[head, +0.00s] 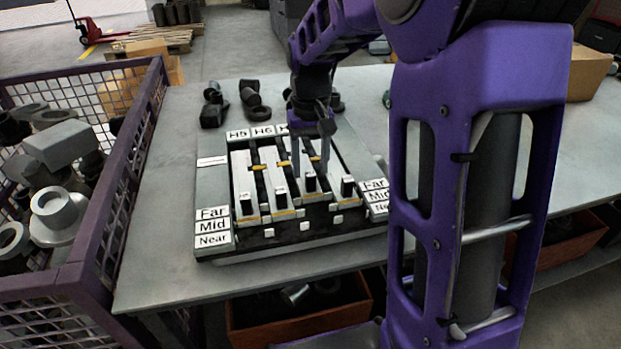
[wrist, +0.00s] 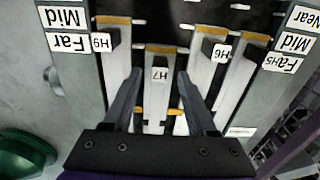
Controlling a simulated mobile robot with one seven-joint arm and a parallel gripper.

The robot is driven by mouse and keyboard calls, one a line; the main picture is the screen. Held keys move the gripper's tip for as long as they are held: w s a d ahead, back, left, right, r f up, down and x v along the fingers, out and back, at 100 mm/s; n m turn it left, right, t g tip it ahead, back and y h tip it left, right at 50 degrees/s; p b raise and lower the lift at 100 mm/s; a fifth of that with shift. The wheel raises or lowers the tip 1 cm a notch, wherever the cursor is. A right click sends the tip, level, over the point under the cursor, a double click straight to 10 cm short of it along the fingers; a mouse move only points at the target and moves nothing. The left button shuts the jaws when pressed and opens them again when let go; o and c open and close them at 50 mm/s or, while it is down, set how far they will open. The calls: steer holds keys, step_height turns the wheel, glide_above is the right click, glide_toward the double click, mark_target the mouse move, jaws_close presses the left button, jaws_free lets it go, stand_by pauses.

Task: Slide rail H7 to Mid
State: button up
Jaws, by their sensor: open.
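Rail H7 (head: 312,191) is the third pale rail from the left on the rail board (head: 212,177) in the head view. It has a black upright handle and an orange-edged near end. In the wrist view rail H7 (wrist: 155,115) lies in the middle, its H7 label facing up, and its end sits farther back toward Far than its neighbours' ends. My gripper (head: 311,172) is open above the board. In the wrist view my gripper (wrist: 159,74) has one finger on each side of H7's handle, with gaps visible. Contact is not visible.
Rail H6 (wrist: 209,68) and rail H5 (wrist: 246,68) lie right of H7 in the wrist view; another rail (wrist: 117,58) lies left. Far/Mid/Near labels (head: 212,227) flank the board. Dark parts (head: 250,100) stand behind it. A mesh crate (head: 120,190) stands left.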

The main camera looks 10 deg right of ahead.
mark_target(311, 173)
steer(key=shift+f, duration=1.8)
jaws_close()
